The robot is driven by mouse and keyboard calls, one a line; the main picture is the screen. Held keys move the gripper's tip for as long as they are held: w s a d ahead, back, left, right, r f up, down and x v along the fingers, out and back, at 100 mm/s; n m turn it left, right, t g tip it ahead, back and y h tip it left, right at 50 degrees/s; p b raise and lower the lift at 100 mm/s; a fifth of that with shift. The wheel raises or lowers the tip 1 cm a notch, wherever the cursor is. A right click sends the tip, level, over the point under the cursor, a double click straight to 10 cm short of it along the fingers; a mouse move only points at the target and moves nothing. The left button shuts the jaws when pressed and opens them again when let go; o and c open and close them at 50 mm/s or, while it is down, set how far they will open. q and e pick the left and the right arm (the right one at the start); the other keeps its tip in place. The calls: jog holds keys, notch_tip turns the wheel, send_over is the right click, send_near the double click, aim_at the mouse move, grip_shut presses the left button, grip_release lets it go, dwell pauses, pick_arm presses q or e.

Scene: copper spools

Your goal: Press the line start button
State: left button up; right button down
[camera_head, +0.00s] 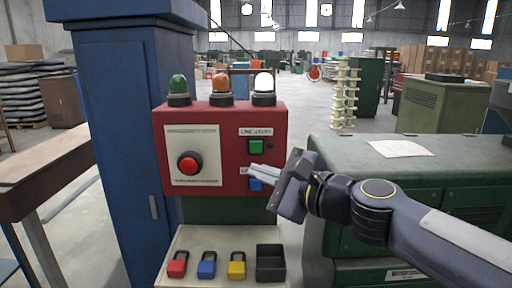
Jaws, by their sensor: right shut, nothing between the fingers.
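A red control box (219,112) stands in the middle of the head view. The green line start button (256,147) is on its right side, under a white label reading "LINE START". A blue button (254,184) sits below it, with its own label partly covered by my gripper. A large round red button (188,163) is on a pale plate at the left. My right gripper (252,172) is shut and empty. Its fingertips point left, just below the green button and over the blue one's label. I cannot tell whether they touch the panel. My left gripper is not in view.
Green, orange and white lamps (221,84) stand on the box. Below, a pale shelf (222,241) holds red, blue and yellow padlocks and a black bin (270,262). A blue cabinet (119,130) is at left, a green cabinet (345,150) behind my right arm.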

send_near(250, 149)
jog(key=shift+s+a+x, duration=0.15)
jog(key=shift+x, duration=0.7)
jog(key=shift+s+a+x, duration=0.15)
jog(key=shift+x, duration=0.7)
jog(key=shift+s+a+x, duration=0.15)
jog(key=shift+x, duration=0.7)
jog(key=shift+w, duration=0.1)
jog(key=shift+w, duration=0.35)
jog(key=shift+w, duration=0.45)
dwell(0.7)
jog(key=shift+s, duration=0.9)
